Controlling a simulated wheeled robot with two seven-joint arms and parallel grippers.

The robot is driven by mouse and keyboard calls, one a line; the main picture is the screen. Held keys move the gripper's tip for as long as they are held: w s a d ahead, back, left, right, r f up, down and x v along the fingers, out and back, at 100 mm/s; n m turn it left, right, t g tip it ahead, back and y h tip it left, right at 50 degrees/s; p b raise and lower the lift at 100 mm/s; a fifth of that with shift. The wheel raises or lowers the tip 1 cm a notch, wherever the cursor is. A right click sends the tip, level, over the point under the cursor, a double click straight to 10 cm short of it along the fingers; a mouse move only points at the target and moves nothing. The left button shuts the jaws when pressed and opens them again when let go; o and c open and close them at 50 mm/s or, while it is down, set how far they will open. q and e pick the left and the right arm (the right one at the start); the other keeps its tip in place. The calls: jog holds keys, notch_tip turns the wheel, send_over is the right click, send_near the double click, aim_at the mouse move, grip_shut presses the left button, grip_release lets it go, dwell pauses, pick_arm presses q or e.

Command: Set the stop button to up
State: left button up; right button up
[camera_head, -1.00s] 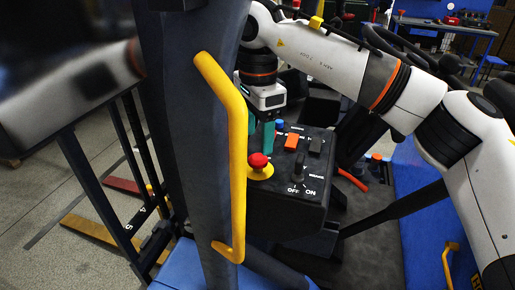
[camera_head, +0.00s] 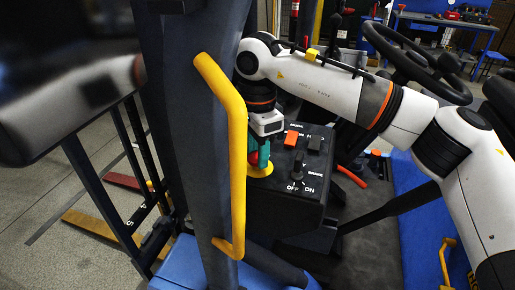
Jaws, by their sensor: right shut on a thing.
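The stop button, a red knob on a yellow round base (camera_head: 264,171), sits at the near left corner of a dark control box. My right gripper (camera_head: 259,157) points down over it, with its teal fingers shut on the red knob. The fingers hide most of the knob, so I cannot tell whether it is up or pressed. My left arm is a blurred shape at the upper left, and its gripper is out of view.
The control box (camera_head: 285,211) also carries an orange switch (camera_head: 291,138), a dark switch (camera_head: 315,143) and a black ON/OFF knob (camera_head: 298,168). A yellow handrail (camera_head: 238,165) on a dark post stands close to the left of my right gripper. A steering wheel (camera_head: 418,62) is behind.

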grip_shut()
jog(key=shift+r, duration=1.05)
jog(key=o, duration=1.1)
grip_release()
jog(key=shift+o, duration=0.2)
jog(key=shift+r, duration=0.2)
notch_tip(320, 180, up, 12)
jog(key=b, duration=0.1)
jog(key=shift+f+b, duration=0.15)
jog(key=shift+b, duration=0.15)
